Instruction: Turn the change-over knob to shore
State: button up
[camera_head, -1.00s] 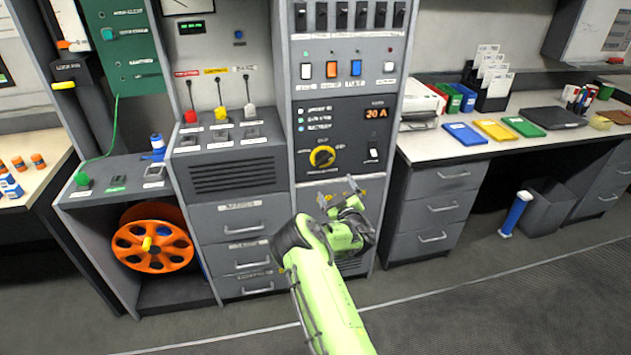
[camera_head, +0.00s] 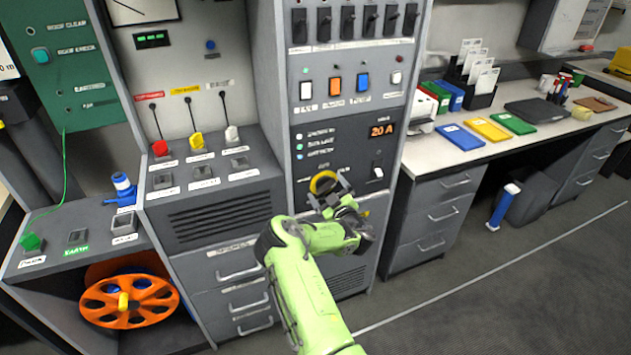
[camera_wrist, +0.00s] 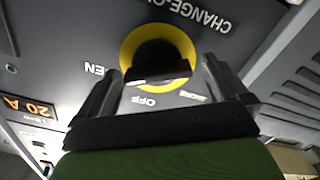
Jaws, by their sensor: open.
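The change-over knob (camera_head: 323,183) is a black knob on a yellow ring, on the dark panel of the grey cabinet. In the wrist view the knob (camera_wrist: 160,62) shows upside down, with the labels OFF, SHORE and part of another ending in EN around it. Its bar lies on the side by the OFF label. My gripper (camera_head: 328,199) is open in front of the knob, and in the head view it covers the knob's lower part. In the wrist view my gripper's fingers (camera_wrist: 165,85) stand either side of the knob's lower part. I cannot tell whether they touch it.
Coloured rocker switches (camera_head: 335,85) are above. A counter (camera_head: 440,150) with coloured folders stands to the right. The floor in front is clear.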

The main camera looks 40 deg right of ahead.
jog(key=shift+w+d+r, duration=0.1)
jog(key=shift+c, duration=0.3)
jog(key=c, duration=1)
jog(key=shift+o, duration=0.2)
